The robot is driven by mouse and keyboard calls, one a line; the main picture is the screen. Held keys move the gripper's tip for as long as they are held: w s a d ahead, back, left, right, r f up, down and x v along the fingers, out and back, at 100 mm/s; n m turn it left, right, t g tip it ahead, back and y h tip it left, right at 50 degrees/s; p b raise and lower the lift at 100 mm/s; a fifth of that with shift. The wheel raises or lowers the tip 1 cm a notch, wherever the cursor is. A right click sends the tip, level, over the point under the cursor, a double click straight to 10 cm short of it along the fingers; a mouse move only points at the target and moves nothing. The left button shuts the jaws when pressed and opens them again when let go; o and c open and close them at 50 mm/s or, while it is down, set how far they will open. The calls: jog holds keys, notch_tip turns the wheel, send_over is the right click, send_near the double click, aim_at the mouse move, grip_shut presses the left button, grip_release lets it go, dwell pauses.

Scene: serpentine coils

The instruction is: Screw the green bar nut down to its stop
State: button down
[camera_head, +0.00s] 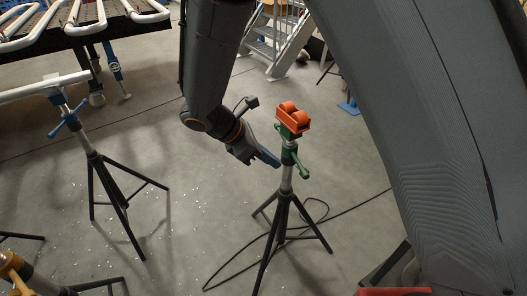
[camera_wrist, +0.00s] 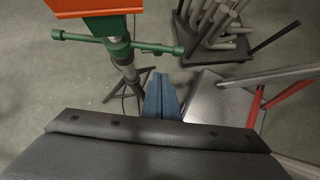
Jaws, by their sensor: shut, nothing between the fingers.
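The green bar nut (camera_head: 289,157) sits on the post of a black tripod stand (camera_head: 283,205), below an orange roller head (camera_head: 292,119). In the wrist view, the green bar nut (camera_wrist: 118,43) has its crossbar running left to right, with a knob at each end. My gripper (camera_head: 272,160) is just left of the nut in the head view. In the wrist view, my gripper (camera_wrist: 163,78) shows its blue fingers together and empty, below the bar's right end and apart from it in the picture. The exact depth gap cannot be told.
A similar stand with a blue bar nut (camera_head: 68,124) stands at left, near a rack of white pipe coils (camera_head: 85,18). Metal steps (camera_head: 285,42) stand behind. A black cable (camera_head: 345,212) lies on the floor. Grey rods (camera_wrist: 215,28) are at upper right in the wrist view.

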aim_at(290, 148)
jog(key=w+d+f+p, duration=0.1)
jog(key=w+d+f, duration=0.1)
jog(key=d, duration=0.3)
jog(key=shift+d+f, duration=0.25)
jog(key=shift+f, duration=0.3)
